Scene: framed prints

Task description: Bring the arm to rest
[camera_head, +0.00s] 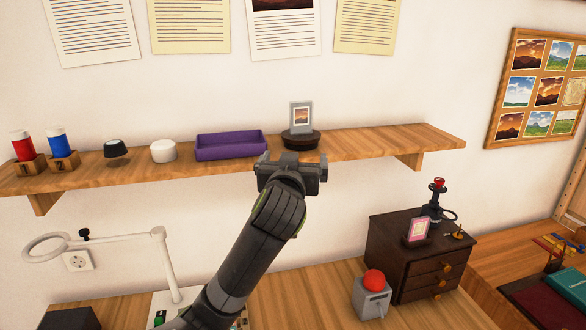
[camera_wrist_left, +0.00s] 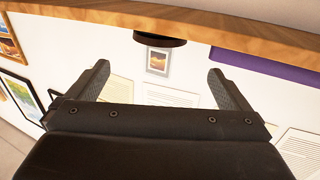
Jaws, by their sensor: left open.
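My left gripper (camera_head: 290,160) is raised in front of the shelf's front edge, just below a dark round stand (camera_head: 301,139). A small grey framed print (camera_head: 301,117) stands upright on that stand. In the left wrist view my left gripper (camera_wrist_left: 161,84) has its two fingers wide apart with nothing between them. That view looks tilted over, with the stand (camera_wrist_left: 160,39) and the framed print (camera_wrist_left: 158,62) beyond the fingers. My right gripper is not in view.
The wooden shelf (camera_head: 390,143) also holds a purple tray (camera_head: 231,146), a white round thing (camera_head: 163,151) and red and blue bottles. Below are a ring lamp (camera_head: 160,232), a grey box with a red button (camera_head: 373,292) and a dark drawer cabinet (camera_head: 403,279).

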